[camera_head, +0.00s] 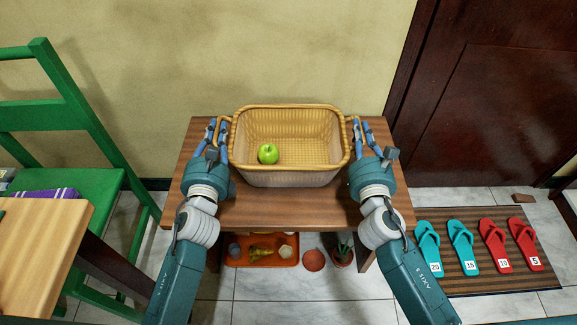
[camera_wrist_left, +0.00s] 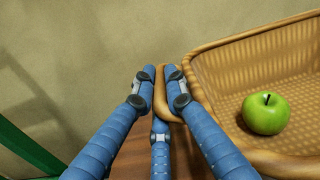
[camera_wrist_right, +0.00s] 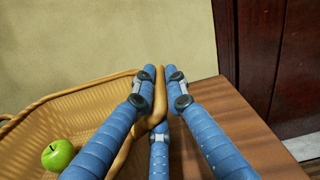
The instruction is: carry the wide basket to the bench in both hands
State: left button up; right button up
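The wide wicker basket (camera_head: 292,178) is on, or just above, a brown wooden bench (camera_head: 290,212); I cannot tell whether its bottom touches. It looks level and holds a green apple (camera_head: 268,154) at its left. My left gripper (camera_head: 216,124) has its fingers closed around the left handle, seen in the left wrist view (camera_wrist_left: 160,96). My right gripper (camera_head: 362,124) has its fingers closed around the right handle, seen in the right wrist view (camera_wrist_right: 159,96). The apple also shows in both wrist views (camera_wrist_left: 266,114) (camera_wrist_right: 58,155).
A green chair (camera_head: 75,150) and a light wooden tabletop (camera_head: 40,250) stand at the left. Below the bench are an orange tray (camera_head: 262,262) and a potted plant (camera_head: 343,252). Several flip-flops (camera_head: 492,245) lie on a striped mat at the right. A wall stands behind the bench.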

pick_arm(q)
jog(key=shift+o, duration=1.4)
pick_arm(e)
jog(key=shift+o, duration=1.4)
jog(key=shift+r, duration=0.1)
pick_arm(q)
jog(key=s, duration=1.2)
pick_arm(e)
jog(key=s, duration=1.2)
